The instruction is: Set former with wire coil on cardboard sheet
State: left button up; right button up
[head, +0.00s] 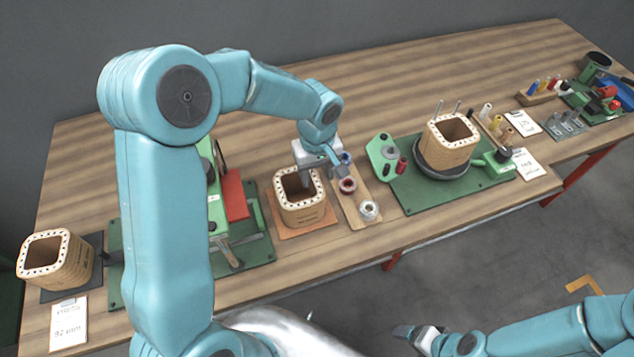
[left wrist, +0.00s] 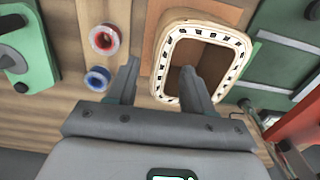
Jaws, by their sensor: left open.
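A square, tan former with wire coil (head: 302,213) stands upright on the brown cardboard sheet (head: 283,232), its rim dotted with dark marks. My left gripper (head: 304,180) is open at its top. In the left wrist view, one finger of the left gripper (left wrist: 158,78) is outside the former (left wrist: 162,62) and the other is over its opening, with the near wall between them. Whether the fingers touch the wall cannot be told. The cardboard sheet (left wrist: 215,12) also shows there beyond the former. My right gripper (head: 408,332) is low at the table's front, its jaws unclear.
Another former (head: 60,270) stands on a dark plate at the left. A third (head: 447,150) sits on a green winding base (head: 420,200). A wooden strip with spools (head: 350,205) is close right of the cardboard. A green base with a red block (head: 235,195) is close left.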

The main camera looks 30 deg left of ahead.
pick_arm(q)
notch_tip(320, 180, up, 7)
jog(key=shift+r, duration=0.15)
dwell(0.6)
